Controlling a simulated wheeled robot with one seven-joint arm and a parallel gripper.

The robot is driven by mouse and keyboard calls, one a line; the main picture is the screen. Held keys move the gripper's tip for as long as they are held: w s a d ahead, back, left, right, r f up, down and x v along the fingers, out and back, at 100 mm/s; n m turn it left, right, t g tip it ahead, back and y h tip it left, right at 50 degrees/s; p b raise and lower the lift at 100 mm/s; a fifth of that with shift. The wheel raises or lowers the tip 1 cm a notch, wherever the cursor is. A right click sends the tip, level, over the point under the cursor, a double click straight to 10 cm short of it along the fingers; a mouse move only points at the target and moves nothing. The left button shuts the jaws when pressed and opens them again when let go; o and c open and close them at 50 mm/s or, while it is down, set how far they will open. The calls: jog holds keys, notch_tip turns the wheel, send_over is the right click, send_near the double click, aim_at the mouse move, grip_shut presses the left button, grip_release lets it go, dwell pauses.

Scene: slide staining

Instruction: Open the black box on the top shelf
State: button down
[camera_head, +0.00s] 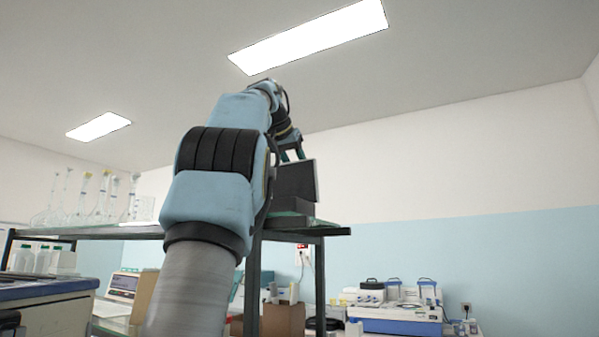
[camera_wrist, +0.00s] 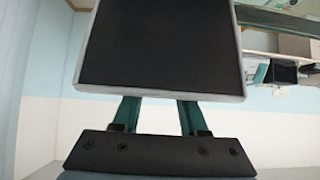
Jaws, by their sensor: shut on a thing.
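The black box (camera_head: 291,205) sits on the top shelf (camera_head: 322,229), near its right end. Its lid (camera_head: 296,180) stands up steeply above the base, so the box is open. My gripper (camera_head: 291,155) is above the lid and shut on the lid's edge. In the wrist view the lid (camera_wrist: 160,48) is a large black panel with a grey rim. The two teal fingers of my gripper (camera_wrist: 158,103) meet the near edge of this rim. The fingertips are hidden behind the panel. My arm hides part of the shelf left of the box.
Several glass flasks (camera_head: 100,205) stand on the shelf at left. Below are a brown carton (camera_head: 283,320) and a blue-and-white instrument (camera_head: 397,318) on a counter at right. The space above and right of the box is clear.

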jog(key=shift+w+f, duration=0.1)
jog(key=shift+f, duration=0.45)
jog(key=c, duration=0.8)
grip_release()
jog(key=o, duration=0.4)
jog(key=shift+r, duration=0.3)
jog(key=shift+c, duration=0.2)
jog(key=v, duration=0.7)
jog(key=shift+s, duration=0.2)
jog(key=shift+r, duration=0.1)
